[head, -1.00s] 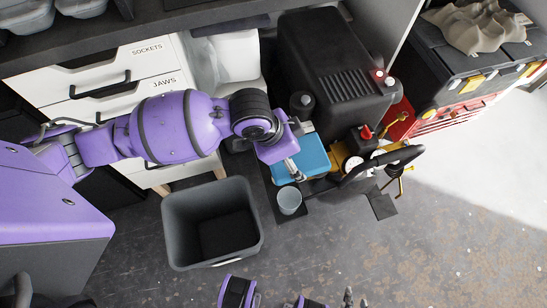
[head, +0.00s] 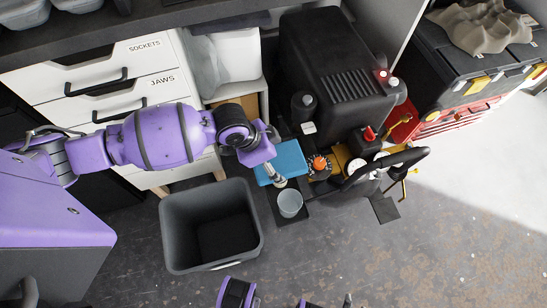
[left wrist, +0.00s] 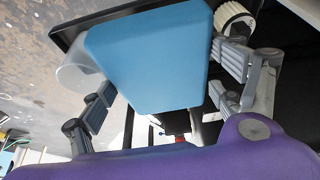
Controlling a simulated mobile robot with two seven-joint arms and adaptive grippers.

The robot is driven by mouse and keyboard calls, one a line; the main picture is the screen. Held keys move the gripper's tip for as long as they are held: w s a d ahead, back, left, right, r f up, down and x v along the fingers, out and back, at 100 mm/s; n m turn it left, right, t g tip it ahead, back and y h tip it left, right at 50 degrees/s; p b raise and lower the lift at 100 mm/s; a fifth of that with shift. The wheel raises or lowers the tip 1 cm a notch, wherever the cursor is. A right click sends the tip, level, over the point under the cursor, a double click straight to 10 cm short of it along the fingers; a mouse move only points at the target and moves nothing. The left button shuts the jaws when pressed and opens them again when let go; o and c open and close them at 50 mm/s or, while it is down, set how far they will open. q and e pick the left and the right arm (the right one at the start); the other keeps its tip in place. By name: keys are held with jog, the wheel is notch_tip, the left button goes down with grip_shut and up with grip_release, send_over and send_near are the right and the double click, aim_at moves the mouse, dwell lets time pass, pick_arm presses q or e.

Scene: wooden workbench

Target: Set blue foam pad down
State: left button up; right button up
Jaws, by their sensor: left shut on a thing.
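The blue foam pad (head: 287,160) is in the grasp of my left gripper (head: 274,171), over a dark tray (head: 273,205) beside the black machine. In the left wrist view the pad (left wrist: 148,55) fills the middle between the two grey fingers of the gripper (left wrist: 165,85). The pad covers part of the tray, and I cannot tell whether its underside touches anything. Purple links of my right arm show at the bottom edge of the head view. A small grey tip there may be my right gripper (head: 347,301), mostly cut off.
A translucent cup (head: 289,204) stands on the tray just in front of the pad. An orange-topped item (head: 319,164) is right of the pad. The black machine (head: 335,75) stands behind.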

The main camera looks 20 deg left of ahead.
pick_arm(q)
jog(key=shift+f, duration=0.55)
jog(key=o, duration=1)
jog(key=shift+o, duration=0.2)
jog(key=shift+r, duration=0.1)
jog(key=shift+r, duration=0.35)
jog(key=p+v, duration=0.2)
jog(key=v, duration=1)
